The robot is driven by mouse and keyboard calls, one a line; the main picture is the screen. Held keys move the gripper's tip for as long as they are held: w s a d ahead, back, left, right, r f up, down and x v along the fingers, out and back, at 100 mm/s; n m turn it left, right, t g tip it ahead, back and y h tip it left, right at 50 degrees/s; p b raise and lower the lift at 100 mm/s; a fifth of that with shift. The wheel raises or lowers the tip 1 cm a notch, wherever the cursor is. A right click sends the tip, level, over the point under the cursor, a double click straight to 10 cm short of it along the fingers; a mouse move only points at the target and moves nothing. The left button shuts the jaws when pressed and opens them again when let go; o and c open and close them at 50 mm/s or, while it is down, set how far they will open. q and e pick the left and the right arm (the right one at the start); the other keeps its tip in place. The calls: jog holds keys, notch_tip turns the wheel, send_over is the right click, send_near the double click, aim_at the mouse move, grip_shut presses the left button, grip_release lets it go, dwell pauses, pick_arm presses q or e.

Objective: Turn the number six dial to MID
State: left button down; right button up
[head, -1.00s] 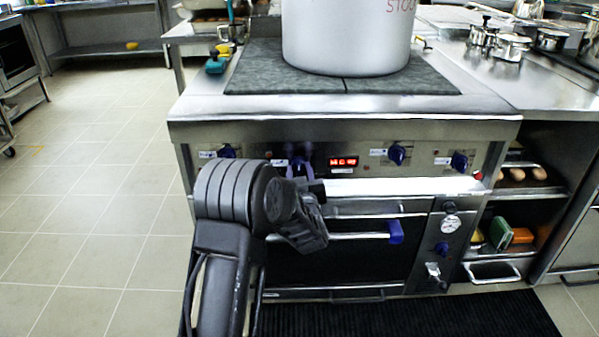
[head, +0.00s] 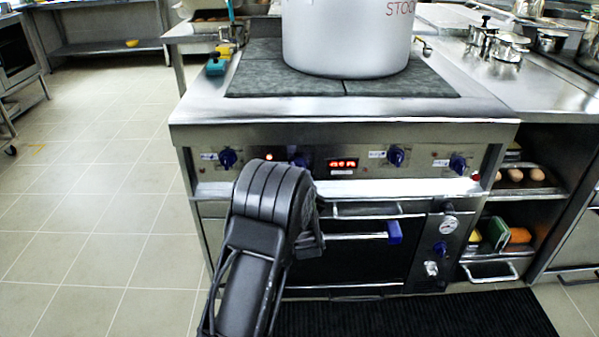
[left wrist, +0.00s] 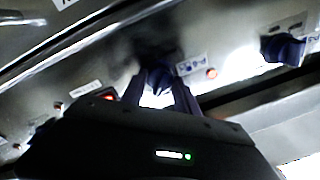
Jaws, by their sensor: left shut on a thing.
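A row of blue dials runs along the stove's front panel. The gripped dial (head: 300,161), second from the left, is mostly hidden behind my left arm in the head view. In the left wrist view my left gripper (left wrist: 160,92) is shut on this dial (left wrist: 158,78), with one finger on each side. My right gripper is not in view.
Other dials are at the far left (head: 228,158) and to the right (head: 396,156) of the panel. A large stockpot (head: 345,40) stands on the stove top. The oven handle (head: 395,232) juts out below. The floor at left is clear.

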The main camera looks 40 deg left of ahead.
pick_arm(q)
jog(key=m+p, duration=0.1)
jog(key=m, duration=0.2)
jog(key=m+p, duration=0.1)
jog(key=m, duration=0.4)
jog(key=shift+t, duration=0.3)
jog(key=m+h+p, duration=0.1)
jog(key=m, duration=0.3)
jog(key=m+p, duration=0.1)
jog(key=m, duration=0.2)
jog(key=shift+m+t, duration=0.3)
jog(key=shift+m, duration=0.1)
jog(key=m, duration=0.4)
jog(key=shift+m+h, duration=0.3)
jog(key=shift+m, duration=0.1)
jog(key=shift+s+a+m, duration=0.1)
jog(key=shift+m, duration=2.2)
